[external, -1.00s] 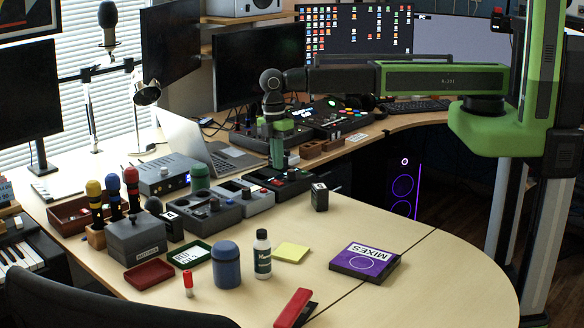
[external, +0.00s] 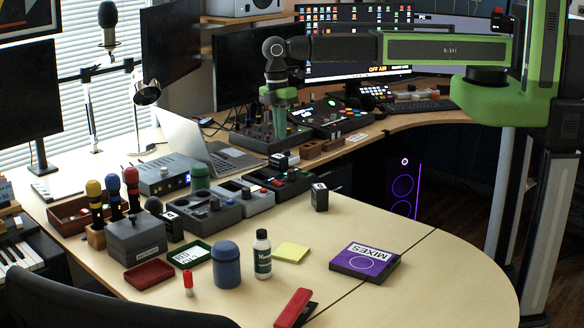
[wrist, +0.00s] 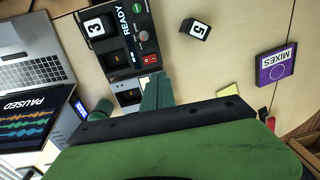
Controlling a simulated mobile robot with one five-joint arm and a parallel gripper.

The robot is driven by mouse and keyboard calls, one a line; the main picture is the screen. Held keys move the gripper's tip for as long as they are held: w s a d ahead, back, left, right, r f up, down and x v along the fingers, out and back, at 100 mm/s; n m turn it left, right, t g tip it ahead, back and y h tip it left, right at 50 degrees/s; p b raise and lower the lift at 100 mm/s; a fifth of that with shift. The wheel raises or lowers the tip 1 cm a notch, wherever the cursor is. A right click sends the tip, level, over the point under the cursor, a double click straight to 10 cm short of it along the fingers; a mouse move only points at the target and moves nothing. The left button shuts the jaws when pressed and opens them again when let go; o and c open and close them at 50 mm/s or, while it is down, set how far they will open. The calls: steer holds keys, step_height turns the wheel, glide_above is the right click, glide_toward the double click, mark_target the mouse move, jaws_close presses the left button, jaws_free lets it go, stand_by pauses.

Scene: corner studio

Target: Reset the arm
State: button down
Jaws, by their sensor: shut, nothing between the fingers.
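My gripper (external: 279,134) hangs pointing down in the external view, raised above the desk behind the row of small devices. Its green fingers are together with nothing between them. In the wrist view the shut fingers (wrist: 156,93) point toward the devices. A black cube marked 3 (wrist: 95,27) sits on a dark device with a READY label (wrist: 130,40); the cube also shows just below my gripper in the external view (external: 280,160). A second black cube, marked 5 (wrist: 195,29), stands alone on the bare desk (external: 319,197). My gripper touches neither cube.
An open laptop (external: 190,140) stands left of my gripper, with monitors (external: 355,45) and a mixer (external: 330,120) behind. A blue canister (external: 226,265), bottle (external: 262,254), sticky notes (external: 291,252) and purple MIXES box (external: 365,262) stand in front. The desk's right front is clear.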

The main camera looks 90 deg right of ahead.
steer(key=s+d+m, duration=0.9)
steer(key=s+d, duration=0.1)
steer(key=s, duration=0.4)
steer(key=shift+s+t+h, duration=0.4)
stand_by(1.8)
